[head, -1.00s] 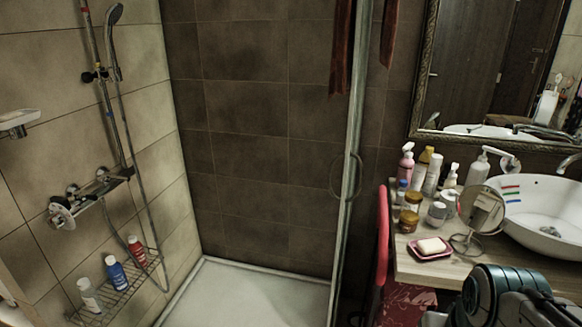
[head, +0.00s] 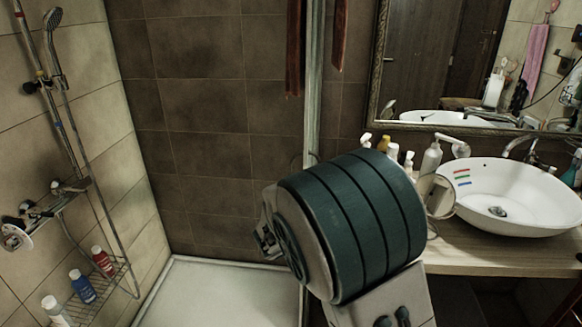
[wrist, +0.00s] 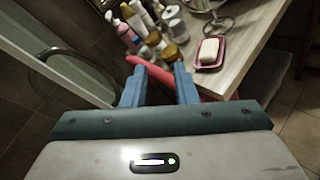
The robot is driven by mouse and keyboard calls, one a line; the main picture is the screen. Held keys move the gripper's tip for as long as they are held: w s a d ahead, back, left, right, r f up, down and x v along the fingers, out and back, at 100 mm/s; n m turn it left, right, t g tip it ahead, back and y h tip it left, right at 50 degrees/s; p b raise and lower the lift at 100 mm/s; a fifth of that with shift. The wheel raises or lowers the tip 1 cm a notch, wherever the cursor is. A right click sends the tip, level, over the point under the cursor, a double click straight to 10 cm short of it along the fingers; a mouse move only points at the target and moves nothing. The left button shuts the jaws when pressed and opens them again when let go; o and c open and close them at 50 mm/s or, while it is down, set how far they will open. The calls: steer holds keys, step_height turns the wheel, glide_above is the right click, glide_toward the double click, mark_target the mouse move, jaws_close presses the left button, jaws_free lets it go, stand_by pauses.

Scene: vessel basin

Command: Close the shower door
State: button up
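The shower door (head: 314,85) is seen nearly edge-on in the head view as a narrow pale vertical strip, with the shower opening uncovered to its left. My arm hides most of its handle there. In the wrist view the door's pale edge (wrist: 45,48) crosses the upper left, and its curved metal handle (wrist: 36,66) shows beside it. My gripper (wrist: 159,82) has two blue fingers spread apart with nothing held between them. It is to the right of the handle and apart from it. In the head view my arm hides the fingers.
A counter (head: 480,248) with a white basin (head: 520,195) and bottles is at the right. A red curved object (wrist: 150,68) lies just beyond my fingertips, near the counter edge. A soap dish (wrist: 209,53) sits on the counter. The shower tray (head: 220,290) is clear.

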mark_target(290, 172)
steer(key=w+a+n+t+y, duration=0.2)
steer(key=a+n+t+y, duration=0.1)
steer(key=a+n, duration=0.3)
steer(key=w+a+n+t+y, duration=0.1)
steer(key=a+n+t+y, duration=0.15)
steer(key=a, duration=0.65)
steer(key=shift+n, duration=0.35)
steer(key=p+x, duration=0.1)
steer(key=x, duration=0.3)
steer(key=p+x, duration=0.2)
steer(key=x, duration=0.3)
steer(key=p+x, duration=0.1)
steer(key=x, duration=0.4)
steer(key=shift+d+r, duration=0.1)
steer(key=shift+d, duration=0.15)
jaws_close()
